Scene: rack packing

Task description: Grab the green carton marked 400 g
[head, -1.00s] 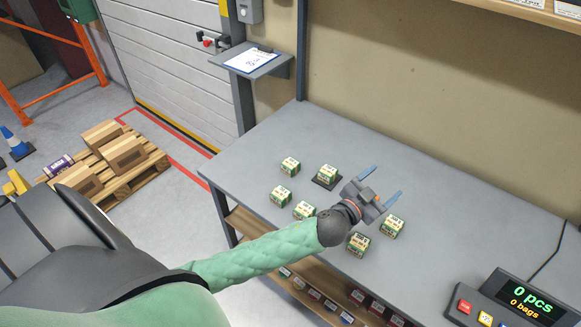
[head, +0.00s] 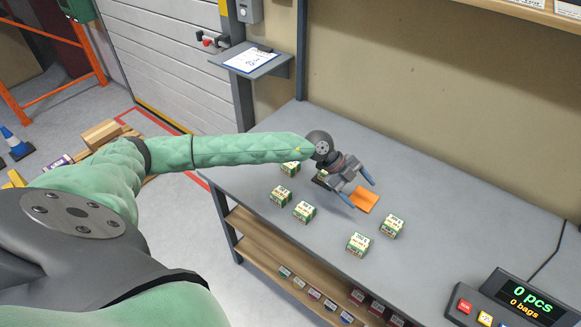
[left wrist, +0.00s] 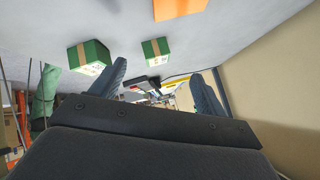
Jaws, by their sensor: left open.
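Several green-and-white cartons stand apart on the grey table in the head view: one at the back left (head: 290,168), one at the left (head: 280,196), one in the middle (head: 304,211), one at the front (head: 358,243) and one at the right (head: 391,225). Another, on a dark pad, is mostly hidden behind my left gripper. The weight marks are too small to read. My left gripper (head: 358,188) is open and empty above the table. The left wrist view shows two green cartons (left wrist: 90,57) (left wrist: 156,52) beyond its spread fingers (left wrist: 160,85). My right gripper is out of view.
A counter display (head: 525,300) stands at the front right. A shelf (head: 275,255) with small boxes is under the table. The table's back right is clear.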

